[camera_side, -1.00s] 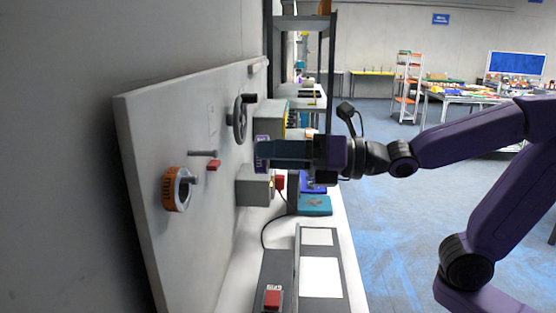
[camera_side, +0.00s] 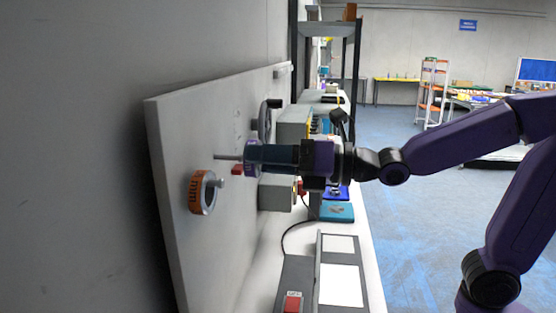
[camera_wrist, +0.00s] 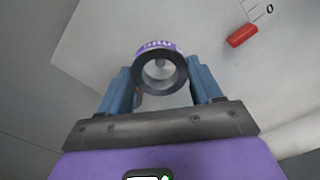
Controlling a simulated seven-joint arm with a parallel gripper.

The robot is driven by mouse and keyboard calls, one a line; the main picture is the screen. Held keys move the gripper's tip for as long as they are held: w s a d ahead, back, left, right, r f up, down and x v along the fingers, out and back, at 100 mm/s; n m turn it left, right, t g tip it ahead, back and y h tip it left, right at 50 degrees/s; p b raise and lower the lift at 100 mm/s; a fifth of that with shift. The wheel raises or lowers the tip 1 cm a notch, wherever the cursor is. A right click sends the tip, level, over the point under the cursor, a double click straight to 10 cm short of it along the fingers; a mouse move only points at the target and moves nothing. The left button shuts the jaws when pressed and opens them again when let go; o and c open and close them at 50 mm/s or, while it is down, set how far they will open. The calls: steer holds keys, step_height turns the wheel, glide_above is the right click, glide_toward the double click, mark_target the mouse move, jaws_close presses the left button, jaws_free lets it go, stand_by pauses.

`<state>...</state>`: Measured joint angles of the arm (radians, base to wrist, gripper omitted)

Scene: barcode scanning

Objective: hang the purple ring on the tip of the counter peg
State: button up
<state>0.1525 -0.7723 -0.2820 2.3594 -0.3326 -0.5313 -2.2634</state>
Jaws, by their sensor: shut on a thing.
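The purple ring (camera_side: 251,147) is held on edge between my gripper's blue fingers, its opening facing the board. My gripper (camera_side: 258,158) is shut on it; in the wrist view the fingers (camera_wrist: 160,78) grip both sides of the ring (camera_wrist: 158,47). The thin grey counter peg (camera_side: 227,157) sticks out from the board, in line with the ring in the side view. In the wrist view a round grey end, seemingly the peg's (camera_wrist: 160,63), shows inside the ring's opening, above its middle. Whether the tip is inside the ring or just short of it is hidden.
An orange ring (camera_side: 196,192) sits on the board (camera_side: 170,140) below the peg. A red block (camera_side: 237,170) is beside the peg, also seen in the wrist view (camera_wrist: 242,35). A red button (camera_side: 292,304) is on the counter below.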

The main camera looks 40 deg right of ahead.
steer(key=shift+f+x, duration=0.2)
steer(key=shift+x, duration=1)
steer(key=shift+f+x, duration=0.15)
steer(key=shift+x, duration=1.1)
steer(key=o, duration=1.4)
steer(key=shift+f, duration=0.1)
steer(key=shift+o, duration=0.3)
steer(key=v, duration=0.9)
